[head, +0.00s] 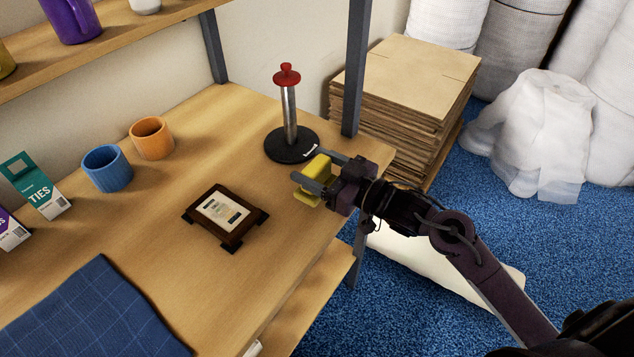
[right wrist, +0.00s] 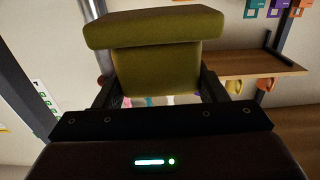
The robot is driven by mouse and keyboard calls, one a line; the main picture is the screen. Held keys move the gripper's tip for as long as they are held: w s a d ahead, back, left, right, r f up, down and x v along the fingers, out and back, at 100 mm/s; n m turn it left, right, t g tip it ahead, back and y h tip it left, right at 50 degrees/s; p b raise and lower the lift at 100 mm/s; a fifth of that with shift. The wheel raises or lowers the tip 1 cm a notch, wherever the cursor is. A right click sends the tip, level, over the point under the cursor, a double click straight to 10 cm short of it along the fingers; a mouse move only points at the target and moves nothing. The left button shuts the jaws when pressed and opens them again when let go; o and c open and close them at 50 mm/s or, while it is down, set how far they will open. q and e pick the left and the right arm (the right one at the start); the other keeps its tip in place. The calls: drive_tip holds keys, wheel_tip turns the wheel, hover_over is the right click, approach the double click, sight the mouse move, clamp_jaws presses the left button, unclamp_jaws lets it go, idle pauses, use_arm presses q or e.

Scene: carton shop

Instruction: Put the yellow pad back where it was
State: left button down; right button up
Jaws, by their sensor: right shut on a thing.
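The yellow pad (head: 312,181) is held between the fingers of my right gripper (head: 318,178), above the right part of the wooden table. In the right wrist view the pad (right wrist: 155,55) fills the space between the two fingers of the gripper (right wrist: 155,85), with a wider slab on top of a narrower part. Its underside and exact height above the table are hard to tell. A dark wooden stand (head: 232,237) with a pale label on top sits on the table, left of and nearer than the gripper. My left gripper is not in view.
A steel post with a red knob (head: 287,75) on a black round base (head: 291,144) stands just behind the gripper. A blue cup (head: 108,168), an orange cup (head: 152,138), small boxes (head: 35,185) and a blue cloth (head: 95,315) occupy the left. Stacked cardboard (head: 405,95) stands beyond the table.

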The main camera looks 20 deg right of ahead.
drive_tip(key=shift+f, duration=2.25)
drive_tip(key=shift+f, duration=0.2)
drive_tip(key=o, duration=0.9)
drive_tip(key=shift+r, duration=0.25)
drive_tip(key=shift+s+d+f, duration=0.15)
drive_tip(key=shift+s+d, duration=0.05)
drive_tip(key=shift+s, duration=0.05)
drive_tip(key=b+v, duration=0.1)
drive_tip(key=v, duration=1)
drive_tip(key=shift+s+d, duration=0.1)
drive_tip(key=shift+s, duration=0.1)
